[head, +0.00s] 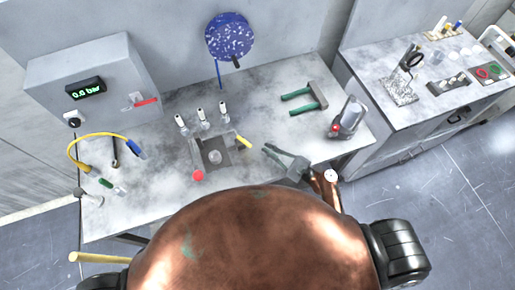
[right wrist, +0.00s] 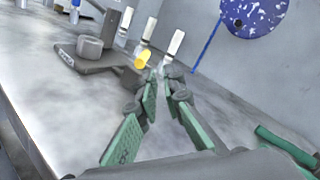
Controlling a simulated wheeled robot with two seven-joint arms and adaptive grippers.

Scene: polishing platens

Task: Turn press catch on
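A small grey press-like fixture (head: 228,160) stands mid-bench, with a round piece in its middle and a red ball knob (head: 197,176) at its front left. A yellow-tipped lever (head: 243,141) sticks out at its right side; which part is the catch I cannot tell for sure. In the right wrist view the yellow tip (right wrist: 142,58) is just beyond the fingers. My right gripper (head: 266,150) is to the right of the lever, pointing at it. Its green-padded fingers (right wrist: 163,92) are apart, with nothing between them. My left gripper is not in view.
Several white-topped bottles (head: 201,116) stand behind the fixture. Green-handled pliers (head: 305,98) and a red-and-grey device (head: 347,118) lie to the right. The bench front is clear.

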